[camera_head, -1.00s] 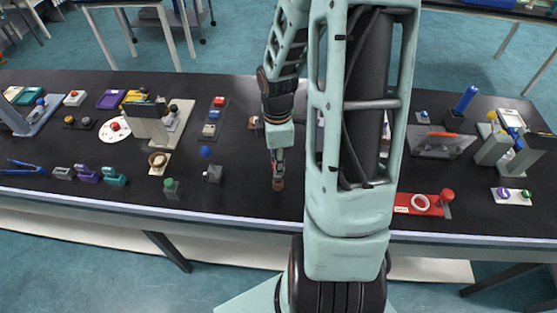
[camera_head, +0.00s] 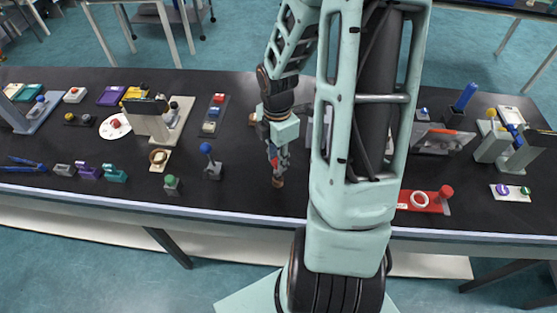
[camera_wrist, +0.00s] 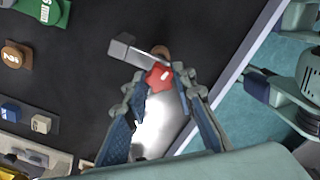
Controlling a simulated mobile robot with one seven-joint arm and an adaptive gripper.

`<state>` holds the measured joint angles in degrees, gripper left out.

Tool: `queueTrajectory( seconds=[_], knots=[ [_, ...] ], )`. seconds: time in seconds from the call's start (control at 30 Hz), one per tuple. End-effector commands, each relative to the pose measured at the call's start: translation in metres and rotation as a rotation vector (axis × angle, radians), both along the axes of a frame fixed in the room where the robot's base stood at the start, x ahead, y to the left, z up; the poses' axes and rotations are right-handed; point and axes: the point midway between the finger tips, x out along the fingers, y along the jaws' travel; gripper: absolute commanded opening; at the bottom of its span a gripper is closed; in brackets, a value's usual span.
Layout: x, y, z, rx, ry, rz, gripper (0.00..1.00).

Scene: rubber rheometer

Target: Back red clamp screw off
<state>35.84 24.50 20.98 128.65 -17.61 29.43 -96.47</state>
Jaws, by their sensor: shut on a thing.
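The red clamp screw (camera_wrist: 158,76) is a small star-shaped knob between my fingertips in the wrist view. My gripper (camera_wrist: 162,82) is shut on it, one finger on each side. A grey bar with a block (camera_wrist: 122,47) at its end runs beside the knob, and a round brown piece (camera_wrist: 161,51) sits just beyond it. In the head view my gripper (camera_head: 278,164) points down near the table's front edge, with the brown piece (camera_head: 278,183) just below its tips. The screw's shaft is hidden.
A grey block with a blue ball-topped lever (camera_head: 206,149) and a green-knobbed block (camera_head: 171,183) stand to the left. A red plate with a white ring (camera_head: 420,200) lies to the right. Black tabletop (camera_head: 240,197) is bare just left of my gripper.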

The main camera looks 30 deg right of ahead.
Motion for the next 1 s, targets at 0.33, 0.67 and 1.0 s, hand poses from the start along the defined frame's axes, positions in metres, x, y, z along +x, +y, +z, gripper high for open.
queueTrajectory(
  seconds=[0.33, 0.67, 1.0],
  knots=[
    [-0.0016, -0.0003, -0.0012, 0.002, 0.002, 0.353, 0.00],
    [-0.0017, -0.0001, -0.0012, 0.001, 0.003, 0.392, 0.28],
    [-0.0008, -0.0001, -0.0005, 0.001, 0.001, 0.390, 0.36]
  ],
)
